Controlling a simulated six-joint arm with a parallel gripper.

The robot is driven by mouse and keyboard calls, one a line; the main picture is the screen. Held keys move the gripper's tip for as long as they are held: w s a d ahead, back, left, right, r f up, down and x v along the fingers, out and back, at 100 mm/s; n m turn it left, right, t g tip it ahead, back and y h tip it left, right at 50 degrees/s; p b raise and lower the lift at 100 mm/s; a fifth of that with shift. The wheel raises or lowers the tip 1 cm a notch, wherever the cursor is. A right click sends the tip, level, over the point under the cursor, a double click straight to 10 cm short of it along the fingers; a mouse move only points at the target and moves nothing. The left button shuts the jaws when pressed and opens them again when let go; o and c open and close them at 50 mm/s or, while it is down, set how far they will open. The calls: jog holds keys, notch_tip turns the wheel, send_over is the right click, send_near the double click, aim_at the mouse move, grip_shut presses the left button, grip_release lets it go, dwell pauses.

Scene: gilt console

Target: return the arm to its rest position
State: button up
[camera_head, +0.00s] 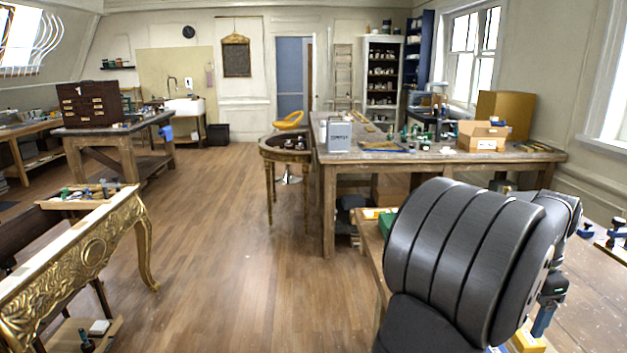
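My arm fills the lower right of the head view as large dark ribbed links over the right-hand bench. A small dark part of mine with a green light shows at its right edge, with a blue piece (543,320) just below it. My gripper's fingers cannot be made out; the arm links hide much of that area. I cannot tell whether the blue piece is held or lies on the bench. The gilt console (95,250), with carved gold apron and curved leg, stands at the left, well apart from my arm.
The right-hand bench (590,290) lies under and beside my arm, with clamps and a yellow block (528,340). A larger workbench (400,158) with boxes stands beyond, beside a small gilt table (284,152). The wooden floor (235,255) between console and benches is clear.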

jog(key=shift+w+d, duration=0.2)
jog(key=shift+d, duration=0.55)
jog(key=shift+w+d, duration=0.15)
jog(key=shift+d, duration=0.6)
jog(key=s+a+r+n+t+h, duration=0.1)
jog(key=s+a+n, duration=0.2)
jog(key=a, duration=0.9)
jog(key=s+a+r+n+t+h, duration=0.1)
jog(key=s+a+r+n, duration=0.2)
jog(key=a, duration=0.9)
jog(key=s+a+f+n+t, duration=0.3)
jog(key=s+a+f+n, duration=0.3)
jog(key=s+a+f, duration=0.5)
jog(key=a+f, duration=0.1)
jog(key=a, duration=0.3)
jog(key=shift+s+f+n, duration=0.35)
jog(key=shift+n, duration=0.05)
